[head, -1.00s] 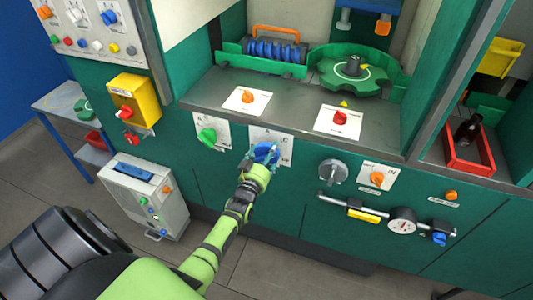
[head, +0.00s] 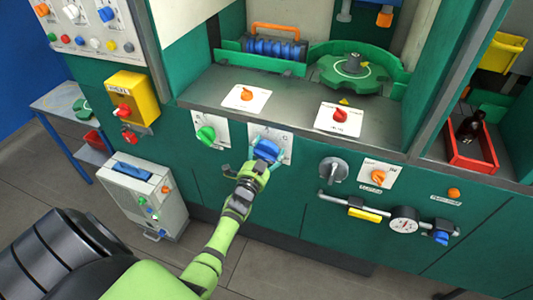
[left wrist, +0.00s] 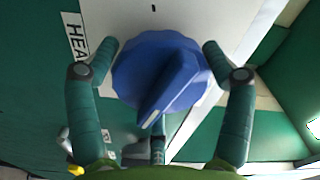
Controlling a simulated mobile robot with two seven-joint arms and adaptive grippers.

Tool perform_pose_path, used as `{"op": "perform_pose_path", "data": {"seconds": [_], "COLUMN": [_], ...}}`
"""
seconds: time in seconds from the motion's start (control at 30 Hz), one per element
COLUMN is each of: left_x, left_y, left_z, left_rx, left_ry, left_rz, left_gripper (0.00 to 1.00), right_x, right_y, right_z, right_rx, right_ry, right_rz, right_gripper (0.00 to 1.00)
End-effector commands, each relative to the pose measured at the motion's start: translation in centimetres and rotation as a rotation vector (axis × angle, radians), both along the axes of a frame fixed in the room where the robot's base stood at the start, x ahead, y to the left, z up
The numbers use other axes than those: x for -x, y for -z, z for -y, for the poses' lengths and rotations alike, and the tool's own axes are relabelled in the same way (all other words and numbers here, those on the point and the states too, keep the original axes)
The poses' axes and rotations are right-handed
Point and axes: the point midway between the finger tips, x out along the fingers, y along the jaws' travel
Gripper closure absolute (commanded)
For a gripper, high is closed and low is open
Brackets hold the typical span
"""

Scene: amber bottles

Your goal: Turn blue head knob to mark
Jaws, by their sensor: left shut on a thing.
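The blue head knob (head: 267,150) sits on a white plate on the front of the green machine, below the grey worktop. My left gripper (head: 256,166) is shut on it, with its arm coming up from below. In the left wrist view the blue knob (left wrist: 152,72) fills the middle, with a finger on each side and a third below. A white line on its raised grip points down and left. A small dark tick shows on the plate above the knob. Part of a label reading "HEA" shows at left. My right gripper is not in view.
A green knob (head: 206,135) is close to the left, and a grey handle (head: 333,169) and an orange knob (head: 377,177) are to the right. Orange and red knobs lie on the worktop above. A pipe with a gauge (head: 403,226) runs lower right.

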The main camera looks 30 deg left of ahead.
Motion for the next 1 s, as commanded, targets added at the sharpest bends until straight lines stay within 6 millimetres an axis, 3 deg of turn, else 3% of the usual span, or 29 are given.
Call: {"op": "perform_pose_path", "data": {"seconds": [0.03,0.43,1.0], "left_x": [0.40,0.43,0.37], "left_y": [1.00,0.76,0.44], "left_z": [-0.32,-0.61,-0.77], "left_rx": [-0.034,-0.244,-0.289], "left_ry": [-0.008,-0.010,-0.012], "left_rz": [-0.030,-0.080,-0.086], "left_gripper": [0.51,0.51,0.51], "right_x": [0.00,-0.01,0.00], "right_y": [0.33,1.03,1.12], "right_z": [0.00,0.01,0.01], "right_rx": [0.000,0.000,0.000], "right_ry": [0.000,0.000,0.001], "right_rz": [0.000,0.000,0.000], "right_gripper": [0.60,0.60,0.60]}}
